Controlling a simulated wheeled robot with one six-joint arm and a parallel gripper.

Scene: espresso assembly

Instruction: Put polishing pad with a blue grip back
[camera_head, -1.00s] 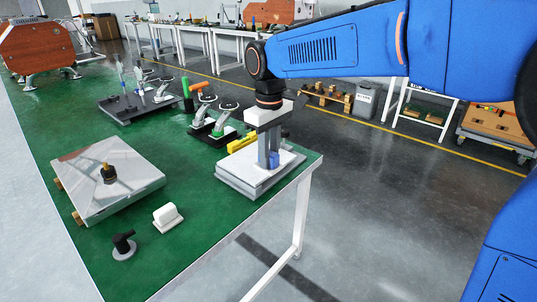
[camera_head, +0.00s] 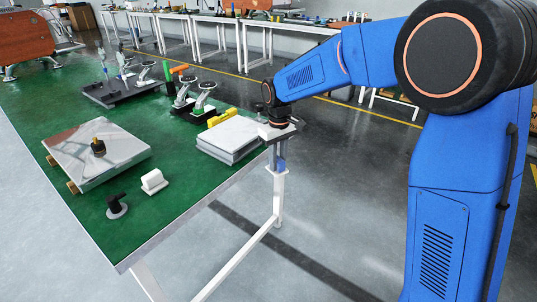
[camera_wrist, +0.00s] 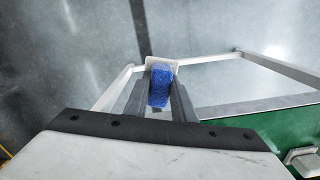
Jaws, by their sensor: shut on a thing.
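The polishing pad has a blue grip (camera_wrist: 160,85) with a pale pad part (camera_wrist: 163,62) showing at its far end in the wrist view. My gripper (camera_wrist: 160,95) is shut on the blue grip, one grey finger on each side. In the head view my gripper (camera_head: 279,163) points down just past the table's right end, and a bit of the blue grip (camera_head: 281,164) shows between the fingers. The floor shows below the pad in the wrist view. Much of the pad is hidden by the fingers in the head view.
A stack of pale panels (camera_head: 230,139) lies left of my gripper on the green table (camera_head: 190,190). A yellow block (camera_head: 222,117), a white block (camera_head: 153,181), a black-handled part (camera_head: 116,207) and a large tilted panel (camera_head: 95,160) are also there. Open floor (camera_head: 340,220) lies right.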

